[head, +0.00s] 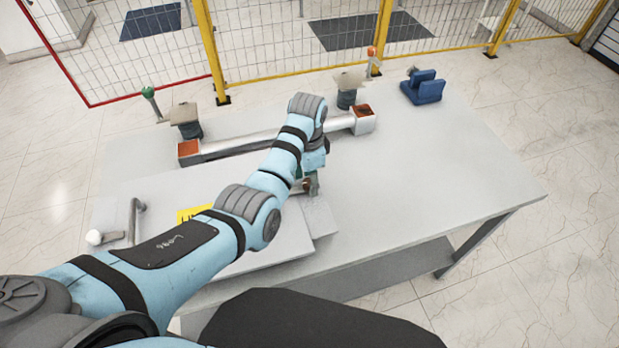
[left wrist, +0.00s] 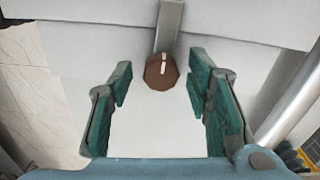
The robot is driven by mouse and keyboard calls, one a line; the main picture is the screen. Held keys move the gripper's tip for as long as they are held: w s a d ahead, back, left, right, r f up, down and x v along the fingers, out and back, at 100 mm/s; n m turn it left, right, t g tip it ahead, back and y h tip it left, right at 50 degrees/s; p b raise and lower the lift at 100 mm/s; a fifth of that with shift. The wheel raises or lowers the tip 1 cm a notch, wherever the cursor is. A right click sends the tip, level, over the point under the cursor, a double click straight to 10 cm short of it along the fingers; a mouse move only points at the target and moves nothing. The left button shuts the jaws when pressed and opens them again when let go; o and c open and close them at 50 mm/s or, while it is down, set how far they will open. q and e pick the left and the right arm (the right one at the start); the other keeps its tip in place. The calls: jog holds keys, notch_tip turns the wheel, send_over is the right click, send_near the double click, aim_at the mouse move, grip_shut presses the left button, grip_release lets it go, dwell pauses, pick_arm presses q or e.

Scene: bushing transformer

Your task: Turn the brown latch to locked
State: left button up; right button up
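The brown latch (left wrist: 161,72) is a small many-sided knob with a white mark pointing nearly straight up in the left wrist view. It sits at the end of a grey bar on a pale panel. In the head view only a bit of brown (head: 307,186) shows beside my gripper. My left gripper (left wrist: 163,92), with green finger pads, is open, one finger to each side of the latch, with gaps between. In the head view the left gripper (head: 312,183) is at the right end of the pale cabinet, partly hidden by my arm. My right gripper is not in view.
A grey table (head: 430,180) carries the pale cabinet (head: 150,190) with a bent handle (head: 133,222) and a yellow label (head: 194,213). A long metal bar with orange ends (head: 245,142) lies behind. A blue block (head: 424,90) stands back right. The table's right side is clear.

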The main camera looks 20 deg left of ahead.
aim_at(308, 182)
pick_arm(q)
jog(key=c, duration=0.9)
grip_shut()
jog(key=o, duration=1.2)
grip_release()
jog(key=shift+w, duration=0.1)
jog(key=shift+r, duration=0.1)
notch_tip(308, 182, up, 7)
jog(key=shift+r, duration=0.15)
